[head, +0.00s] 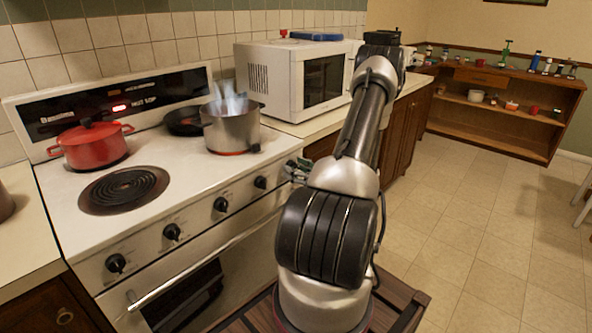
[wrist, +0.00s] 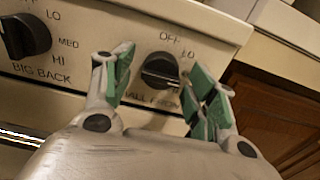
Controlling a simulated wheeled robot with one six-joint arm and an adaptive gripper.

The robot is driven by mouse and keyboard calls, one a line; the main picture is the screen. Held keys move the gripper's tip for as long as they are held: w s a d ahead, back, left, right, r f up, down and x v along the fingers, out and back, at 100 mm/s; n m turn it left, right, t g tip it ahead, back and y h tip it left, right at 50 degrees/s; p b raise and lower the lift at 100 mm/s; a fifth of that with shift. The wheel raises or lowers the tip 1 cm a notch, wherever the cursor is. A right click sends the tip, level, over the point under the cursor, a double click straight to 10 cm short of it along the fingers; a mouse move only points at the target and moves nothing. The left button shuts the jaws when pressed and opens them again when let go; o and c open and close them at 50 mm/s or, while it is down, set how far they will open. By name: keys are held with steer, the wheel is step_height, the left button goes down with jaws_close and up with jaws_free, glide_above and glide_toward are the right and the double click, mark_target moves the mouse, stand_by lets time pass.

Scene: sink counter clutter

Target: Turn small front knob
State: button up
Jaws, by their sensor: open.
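The small front knob (wrist: 161,70) is black and sits on the white stove panel. It has OFF and LO printed around it, and its name label is partly hidden. In the wrist view my gripper (wrist: 163,88) is open, with one green-padded finger left of the knob and the other to its right. The knob shows between the fingers, and I see no clear contact. Its exact setting is hard to read. In the head view my gripper (head: 300,172) is small at the right end of the stove's knob row, partly hidden by my arm.
The big back knob (wrist: 25,36) is left of my gripper. A steaming steel pot (head: 231,130) stands on a glowing burner, beside a dark pan (head: 183,121). A red pot (head: 91,146) stands at the left. A microwave (head: 292,77) is on the counter behind my arm.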

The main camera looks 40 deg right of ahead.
steer(key=c, duration=1)
steer(key=shift+m, duration=0.5)
steer(key=shift+c, duration=0.2)
steer(key=o, duration=1)
steer(key=shift+o, duration=0.2)
steer(key=shift+s, duration=0.1)
steer(key=s, duration=1.2)
steer(key=shift+d, duration=0.45)
steer(key=shift+w, duration=0.1)
